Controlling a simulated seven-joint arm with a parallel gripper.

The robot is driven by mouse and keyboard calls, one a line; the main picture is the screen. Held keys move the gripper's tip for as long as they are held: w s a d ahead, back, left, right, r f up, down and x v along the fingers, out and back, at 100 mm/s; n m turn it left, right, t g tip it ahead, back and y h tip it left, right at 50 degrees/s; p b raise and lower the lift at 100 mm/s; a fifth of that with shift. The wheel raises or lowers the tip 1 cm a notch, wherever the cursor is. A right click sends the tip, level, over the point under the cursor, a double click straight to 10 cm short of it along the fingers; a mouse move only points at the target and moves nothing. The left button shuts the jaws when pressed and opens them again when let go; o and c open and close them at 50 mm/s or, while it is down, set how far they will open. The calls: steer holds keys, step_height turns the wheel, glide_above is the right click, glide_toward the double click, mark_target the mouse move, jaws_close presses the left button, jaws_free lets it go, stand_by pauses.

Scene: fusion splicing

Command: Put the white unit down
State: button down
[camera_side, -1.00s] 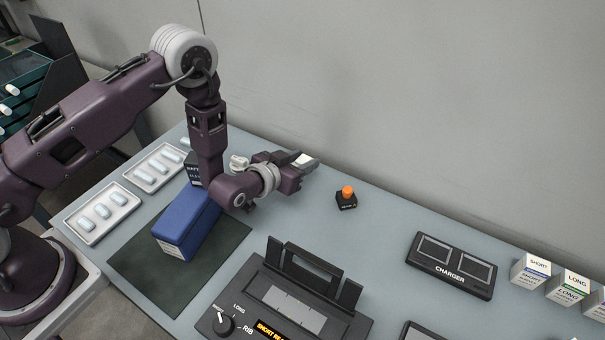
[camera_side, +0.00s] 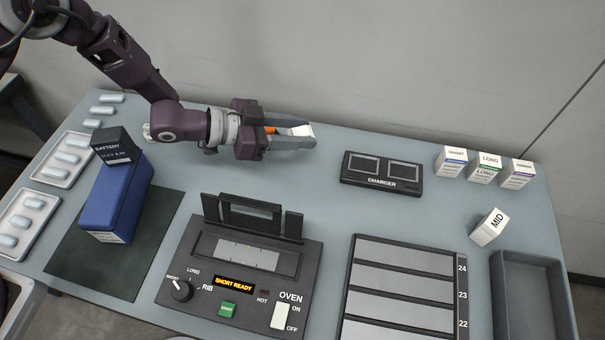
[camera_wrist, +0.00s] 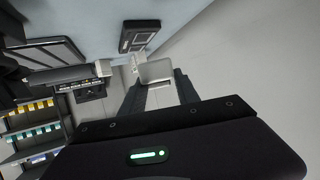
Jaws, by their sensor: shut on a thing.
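My gripper (camera_side: 302,136) is shut on the white unit (camera_side: 300,130), which sits between the fingertips with its pale face showing. The arm reaches rightward along the back of the table, near the wall. In the wrist view the white unit (camera_wrist: 157,70) is held between the two dark fingers, tilted in the picture. The fingers hide part of it in the side view. I cannot tell how high it is above the table. The charger (camera_side: 381,173), a black base with two empty-looking bays, lies to the right of the fingertips.
A blue case (camera_side: 117,198) and a black battery (camera_side: 117,146) are at left. Small labelled boxes (camera_side: 484,168) stand at back right. Table between gripper and charger is clear.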

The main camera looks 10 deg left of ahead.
mark_target(301, 177)
steer(key=shift+s+d+f+m+g+h, duration=0.15)
steer(key=shift+s+d+m+g+h, duration=0.15)
steer(key=shift+s+m, duration=0.1)
step_height(301, 177, down, 10)
steer(key=shift+s+f, duration=0.1)
steer(key=shift+s, duration=0.05)
steer(key=shift+f, duration=0.1)
steer(key=c, duration=0.9)
jaws_free()
